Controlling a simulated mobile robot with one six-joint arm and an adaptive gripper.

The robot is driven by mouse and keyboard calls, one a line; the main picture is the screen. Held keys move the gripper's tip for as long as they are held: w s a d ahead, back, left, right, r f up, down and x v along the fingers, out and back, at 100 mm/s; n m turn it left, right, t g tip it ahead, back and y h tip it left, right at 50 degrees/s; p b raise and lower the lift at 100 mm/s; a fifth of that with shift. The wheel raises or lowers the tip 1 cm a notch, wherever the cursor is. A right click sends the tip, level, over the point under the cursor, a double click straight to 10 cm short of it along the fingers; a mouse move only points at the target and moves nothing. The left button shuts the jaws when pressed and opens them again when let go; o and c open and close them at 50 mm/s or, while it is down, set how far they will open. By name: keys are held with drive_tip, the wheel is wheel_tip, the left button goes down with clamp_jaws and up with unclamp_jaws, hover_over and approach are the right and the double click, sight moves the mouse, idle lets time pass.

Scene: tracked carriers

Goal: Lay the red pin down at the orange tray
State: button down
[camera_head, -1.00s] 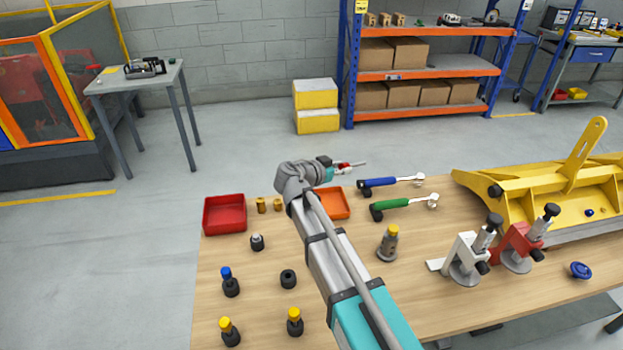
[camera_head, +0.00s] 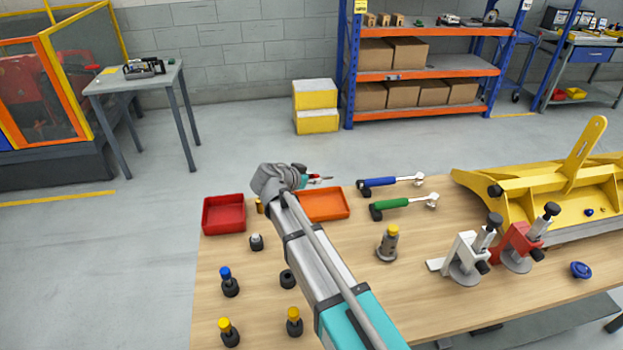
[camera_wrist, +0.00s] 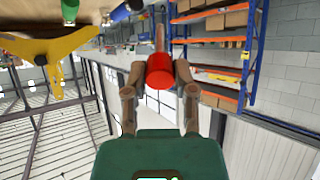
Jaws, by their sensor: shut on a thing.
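My gripper (camera_head: 314,179) is shut on the red pin (camera_wrist: 160,72), whose red end shows between the two fingers in the wrist view. In the head view the gripper and pin are small, beyond the far side of my wrist, and appear over the back edge of the orange tray (camera_head: 330,206). The tray lies at the table's far edge, partly behind my arm, and its visible inside looks empty. The height of the pin above the tray cannot be told.
A red tray (camera_head: 224,226) lies left of my arm. Blue-handled (camera_head: 380,184) and green-handled (camera_head: 392,206) tools lie right of the orange tray. Several dark pins stand at the front left. A grey piece with a yellow top (camera_head: 388,245) stands right of my arm.

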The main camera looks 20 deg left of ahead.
drive_tip(key=shift+f+b, duration=4.3)
drive_tip(key=shift+f, duration=0.1)
drive_tip(key=shift+c, duration=1.8)
unclamp_jaws()
drive_tip(key=shift+r, duration=0.1)
